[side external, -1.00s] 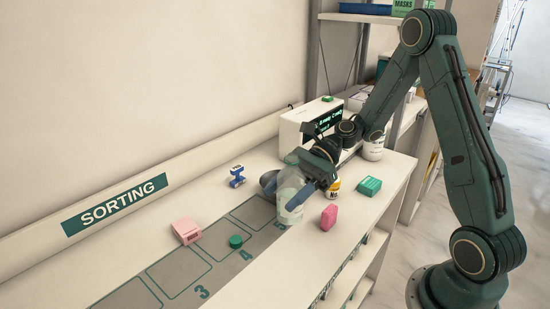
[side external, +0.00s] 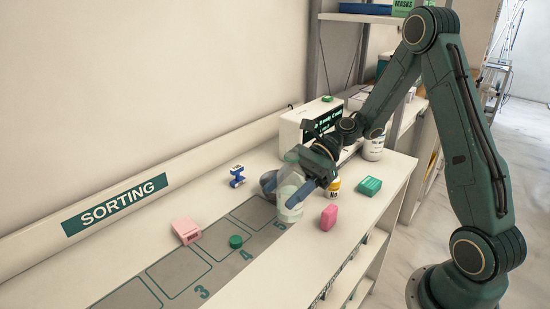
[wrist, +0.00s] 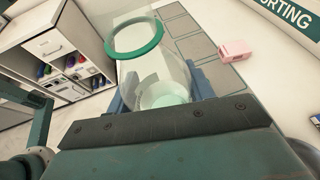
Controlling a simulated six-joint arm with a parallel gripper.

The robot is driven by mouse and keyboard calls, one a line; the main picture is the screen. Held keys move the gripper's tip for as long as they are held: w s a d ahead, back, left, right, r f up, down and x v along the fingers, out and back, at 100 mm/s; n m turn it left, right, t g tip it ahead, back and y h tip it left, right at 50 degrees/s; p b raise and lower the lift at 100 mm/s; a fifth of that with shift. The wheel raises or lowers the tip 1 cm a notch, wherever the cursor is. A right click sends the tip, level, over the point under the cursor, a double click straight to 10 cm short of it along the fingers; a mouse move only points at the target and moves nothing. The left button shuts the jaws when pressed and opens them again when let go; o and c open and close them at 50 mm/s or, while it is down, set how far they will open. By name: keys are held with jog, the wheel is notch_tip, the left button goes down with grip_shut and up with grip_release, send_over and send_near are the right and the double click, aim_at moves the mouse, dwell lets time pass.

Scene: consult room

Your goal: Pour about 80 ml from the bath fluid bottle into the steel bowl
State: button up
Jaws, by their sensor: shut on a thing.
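My gripper (side external: 284,192) is shut on a clear bottle, the bath fluid bottle (side external: 289,211), at the end of the marked mat. The bottle looks close to upright; I cannot tell whether its base touches the counter. In the wrist view the clear bottle (wrist: 173,76) has a green ring at its top and pale fluid inside, between my blue fingers. A grey rounded shape (side external: 267,181) just left of the bottle may be the steel bowl, but it is mostly hidden and could be a finger.
A pink box (side external: 186,230) and green disc (side external: 236,241) lie left of the bottle. A pink block (side external: 329,217), green box (side external: 369,186) and yellow-labelled jar (side external: 334,187) are on its right. A blue item (side external: 237,175) and white machine (side external: 308,124) stand behind.

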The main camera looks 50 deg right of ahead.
aim_at(286, 168)
jog(key=shift+r, duration=0.15)
jog(key=shift+r, duration=2.25)
jog(key=shift+w+d+r, duration=0.1)
jog(key=shift+w+d, duration=0.1)
jog(key=shift+w, duration=0.05)
jog(key=w+d+m+t+h, duration=0.35)
jog(key=w+d, duration=0.25)
jog(key=d, duration=0.7)
jog(key=w+d+m+t+h, duration=0.2)
jog(key=w+d+m+t, duration=0.35)
jog(key=d, duration=0.65)
jog(key=f, duration=0.9)
jog(key=w+f, duration=0.1)
jog(key=f, duration=0.3)
jog(key=shift+d+f, duration=0.15)
jog(key=shift+f, duration=0.1)
jog(key=shift+h, duration=0.25)
